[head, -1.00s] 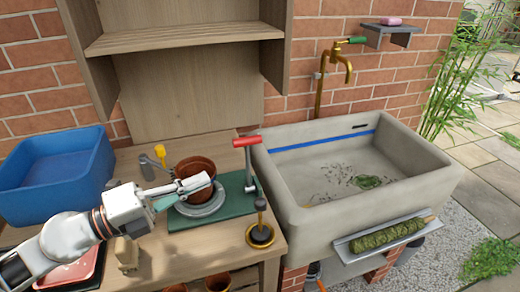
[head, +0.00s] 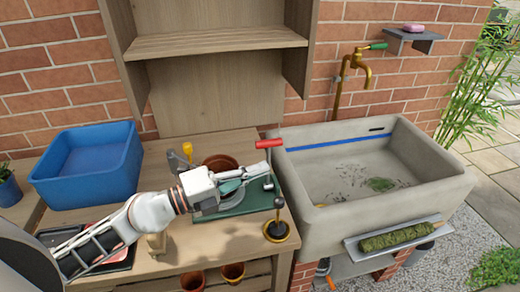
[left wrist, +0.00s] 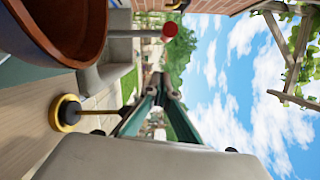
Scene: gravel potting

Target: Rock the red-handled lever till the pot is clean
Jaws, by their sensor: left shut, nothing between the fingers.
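The lever with its red handle (head: 269,143) stands upright at the right end of a green base (head: 240,207). The terracotta pot (head: 220,161) sits on the base, its lower part hidden behind my left gripper. My left gripper (head: 268,170) is shut and empty; its fingertips are close to the lever's grey post, below the handle. I cannot tell if they touch. In the left wrist view the fingertips (left wrist: 160,84) meet, with the red handle end (left wrist: 170,29) above them and the pot (left wrist: 62,28) at upper left. My right gripper is not in view.
A brass-based dark knob (head: 277,231) stands in front of the lever. The stone sink (head: 330,225) is close on the right. A blue tub (head: 90,180) stands at the left, and a yellow-topped tool (head: 187,150) is behind my gripper.

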